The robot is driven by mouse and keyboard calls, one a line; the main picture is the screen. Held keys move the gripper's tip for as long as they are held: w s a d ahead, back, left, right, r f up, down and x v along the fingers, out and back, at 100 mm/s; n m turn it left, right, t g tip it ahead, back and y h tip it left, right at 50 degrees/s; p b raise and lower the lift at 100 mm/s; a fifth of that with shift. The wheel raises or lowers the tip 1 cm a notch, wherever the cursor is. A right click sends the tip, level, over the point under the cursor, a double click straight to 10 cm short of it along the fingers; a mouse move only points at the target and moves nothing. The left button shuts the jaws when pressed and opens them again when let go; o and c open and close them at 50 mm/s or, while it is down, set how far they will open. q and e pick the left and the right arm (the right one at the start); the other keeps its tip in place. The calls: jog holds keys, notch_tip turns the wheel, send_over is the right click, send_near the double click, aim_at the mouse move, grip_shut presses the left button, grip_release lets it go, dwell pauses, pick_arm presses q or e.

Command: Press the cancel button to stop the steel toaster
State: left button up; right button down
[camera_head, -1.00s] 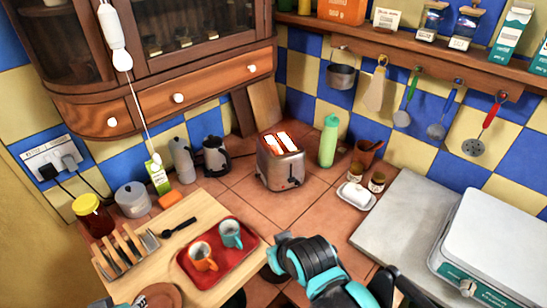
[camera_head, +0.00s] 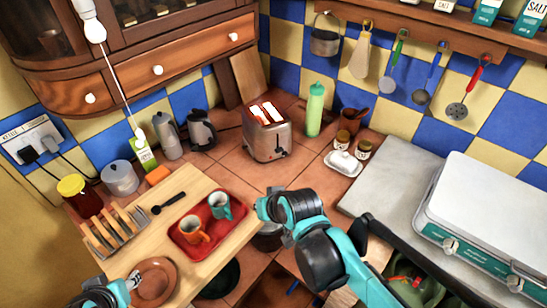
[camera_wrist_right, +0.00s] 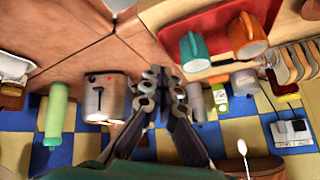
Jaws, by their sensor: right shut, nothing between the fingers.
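The steel toaster (camera_head: 268,138) stands upright on the tiled counter near the corner, its two top slots glowing and toast showing. A dark lever or control shows low on its front; the cancel button cannot be singled out. In the right wrist view, which looks upside down, the toaster (camera_wrist_right: 103,101) is just left of my right gripper (camera_wrist_right: 166,76), with a dark slot and a tiny red spot on its front. The right gripper is shut and empty, apart from the toaster.
A red tray (camera_head: 181,240) with an orange mug (camera_head: 194,232) and a teal mug (camera_head: 221,206) lies front-left of the toaster. A green bottle (camera_head: 315,110) and a butter dish (camera_head: 343,164) stand to its right. Open tiles lie before the toaster.

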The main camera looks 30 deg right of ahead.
jog(key=w+d+f+m+t, duration=0.1)
jog(key=w+d+f+m, duration=0.1)
jog(key=d+m, duration=0.3)
jog(key=w+d+f+m+t+b, duration=0.1)
jog(key=w+d+f+m, duration=0.2)
jog(key=w+d+m, duration=0.1)
jog(key=w+d+f+m+t+h, duration=0.1)
jog(key=w+d+f+m+t, duration=0.1)
jog(key=w+d+m, duration=0.3)
jog(key=shift+d+f+m, duration=0.3)
jog(key=shift+d+f, duration=0.4)
jog(key=shift+d, duration=0.3)
jog(key=shift+d+f+m, duration=0.15)
jog(key=shift+d+m, duration=0.15)
jog(key=shift+d, duration=0.05)
jog(key=shift+w, duration=0.1)
jog(key=b, duration=0.4)
send_near(271, 159)
jog(key=f, duration=0.1)
jog(key=w+f, duration=0.1)
jog(key=f, duration=0.1)
jog(key=shift+w+f, duration=0.35)
jog(key=shift+w+r, duration=0.1)
jog(key=shift+w, duration=1.1)
jog(key=shift+w+d+r, duration=0.1)
jog(key=shift+w, duration=0.6)
jog(key=shift+w, duration=0.1)
